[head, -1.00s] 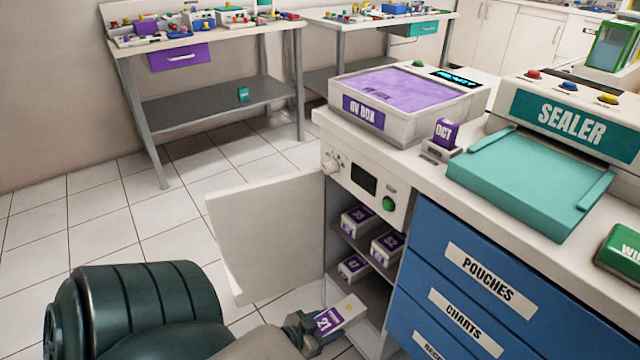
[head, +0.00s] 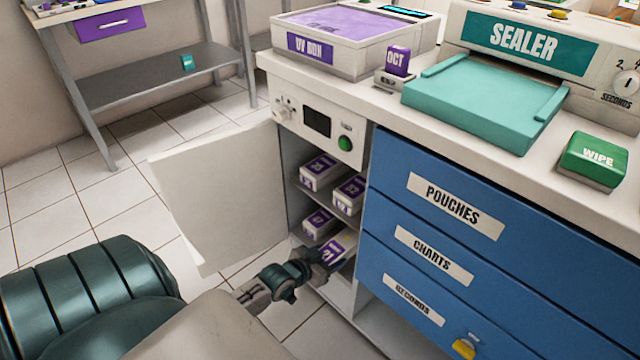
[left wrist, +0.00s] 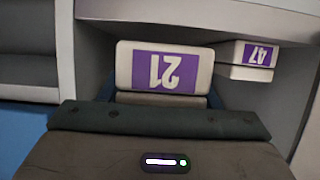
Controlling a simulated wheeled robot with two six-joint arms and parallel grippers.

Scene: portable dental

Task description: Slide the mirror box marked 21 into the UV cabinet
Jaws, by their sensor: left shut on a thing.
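The mirror box marked 21 (head: 340,246) is white with a purple label. It also shows in the left wrist view (left wrist: 128,66), its label upside down. My left gripper (head: 321,264) is shut on it and holds it at the lower level of the UV cabinet (head: 271,118), at least partly inside the opening. I cannot tell whether the box touches the shelf. The cabinet door (head: 215,195) stands open to the left. A box marked 47 (left wrist: 258,55) sits beside box 21, to its right in the wrist view; it also shows in the head view (head: 318,223). My right gripper is not in view.
Two more purple-labelled boxes, one at left (head: 320,172) and one at right (head: 349,194), sit on the upper shelf. Blue drawers (head: 385,190) border the cabinet on the right. A UV box (head: 350,57) and a sealer (head: 480,95) stand on the counter above.

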